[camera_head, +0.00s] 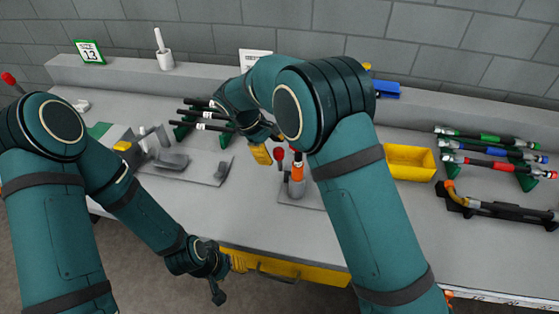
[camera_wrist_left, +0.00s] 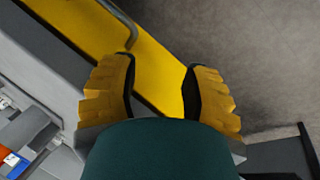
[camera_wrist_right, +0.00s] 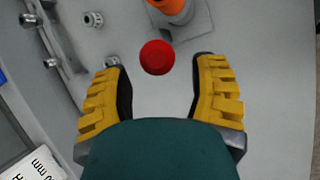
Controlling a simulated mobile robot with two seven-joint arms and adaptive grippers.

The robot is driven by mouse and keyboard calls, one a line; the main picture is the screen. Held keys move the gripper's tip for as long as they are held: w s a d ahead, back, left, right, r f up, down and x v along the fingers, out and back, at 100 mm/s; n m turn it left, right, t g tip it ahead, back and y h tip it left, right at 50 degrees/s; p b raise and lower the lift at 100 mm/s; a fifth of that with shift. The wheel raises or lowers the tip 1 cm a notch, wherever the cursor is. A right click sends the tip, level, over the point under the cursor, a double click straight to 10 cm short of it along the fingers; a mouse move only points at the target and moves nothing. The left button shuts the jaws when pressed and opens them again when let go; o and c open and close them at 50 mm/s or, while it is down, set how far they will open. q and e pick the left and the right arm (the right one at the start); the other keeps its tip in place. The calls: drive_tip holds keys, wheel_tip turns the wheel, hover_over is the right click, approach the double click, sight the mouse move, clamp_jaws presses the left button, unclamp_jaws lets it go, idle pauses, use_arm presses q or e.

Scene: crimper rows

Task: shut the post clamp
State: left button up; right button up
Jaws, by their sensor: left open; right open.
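The post clamp (camera_head: 297,186) stands on a grey plate at the middle of the bench, with an orange piece (camera_head: 297,172) at it. Its red knob (camera_head: 279,154) stands up beside the orange piece. My right gripper (camera_head: 262,150) is open and just left of the knob in the head view. In the right wrist view the knob (camera_wrist_right: 157,57) shows ahead, between the open, empty fingers (camera_wrist_right: 157,85), apart from both. My arm hides part of the clamp's surroundings. My left gripper (camera_head: 213,275) is open and empty, low in front of the bench; its fingers show in the left wrist view (camera_wrist_left: 160,85).
A yellow bin (camera_head: 410,163) stands right of the clamp. Racks with coloured hoses (camera_head: 490,150) and a black fixture (camera_head: 495,208) are further right. Grey tooling (camera_head: 172,160) and dark rods (camera_head: 205,115) are left. A yellow drawer front (camera_head: 310,272) is below the bench edge.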

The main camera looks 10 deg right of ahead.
sight(280, 159)
drive_tip(key=shift+b+x, duration=0.3)
drive_tip(key=shift+x, duration=2.2)
clamp_jaws()
